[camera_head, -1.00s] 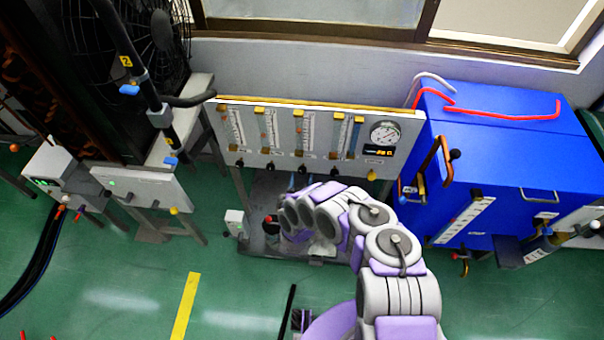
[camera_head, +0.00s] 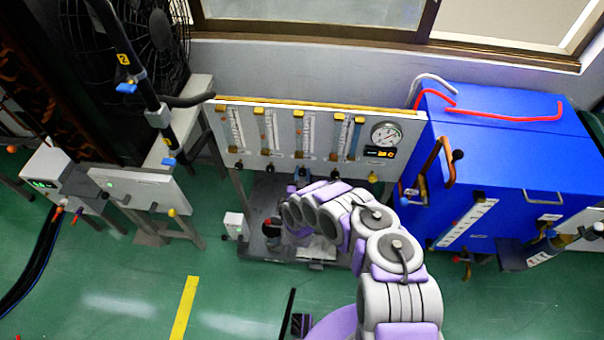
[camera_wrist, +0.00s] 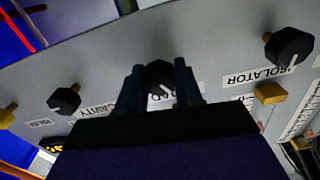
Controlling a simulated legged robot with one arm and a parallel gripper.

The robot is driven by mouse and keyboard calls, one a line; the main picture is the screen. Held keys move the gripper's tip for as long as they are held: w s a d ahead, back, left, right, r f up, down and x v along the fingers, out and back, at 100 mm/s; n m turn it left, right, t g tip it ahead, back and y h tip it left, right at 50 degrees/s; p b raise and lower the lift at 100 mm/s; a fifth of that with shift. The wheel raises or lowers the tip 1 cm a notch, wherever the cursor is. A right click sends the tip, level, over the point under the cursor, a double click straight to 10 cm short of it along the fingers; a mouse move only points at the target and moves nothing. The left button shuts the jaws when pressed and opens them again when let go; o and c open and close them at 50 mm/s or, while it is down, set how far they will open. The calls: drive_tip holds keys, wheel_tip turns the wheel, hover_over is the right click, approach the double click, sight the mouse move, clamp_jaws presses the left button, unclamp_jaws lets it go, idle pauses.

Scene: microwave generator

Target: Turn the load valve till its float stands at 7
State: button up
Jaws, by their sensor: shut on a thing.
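The load valve is a dark round knob (camera_wrist: 159,74) with a white pointer line, on the grey panel under a partly hidden label ending in "AD". My gripper (camera_wrist: 160,82) has one finger on each side of the knob and is shut on it. In the head view my gripper (camera_head: 302,178) is at the panel's lower edge, below the third flow tube (camera_head: 308,134). The float and scale numbers in that tube are too small to read. My gripper's body covers part of the label.
The isolator knob (camera_wrist: 289,46) and the cavity knob (camera_wrist: 64,98) flank the load knob closely. A pressure gauge (camera_head: 386,134) is at the panel's right. A blue cabinet (camera_head: 500,150) with a protruding copper pipe (camera_head: 438,158) stands to the right.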

drive_tip(key=c, duration=0.4)
drive_tip(key=shift+r+n+p, duration=0.1)
drive_tip(key=shift+n+p, duration=0.4)
drive_tip(key=shift+n, duration=0.6)
drive_tip(key=o, duration=1)
drive_tip(key=shift+s+a+p, duration=0.2)
drive_tip(key=shift+s+p, duration=0.4)
drive_tip(key=shift+s, duration=3.75)
drive_tip(key=shift+s+a+p, duration=0.2)
drive_tip(key=shift+s+p, duration=0.35)
drive_tip(key=shift+s, duration=3.75)
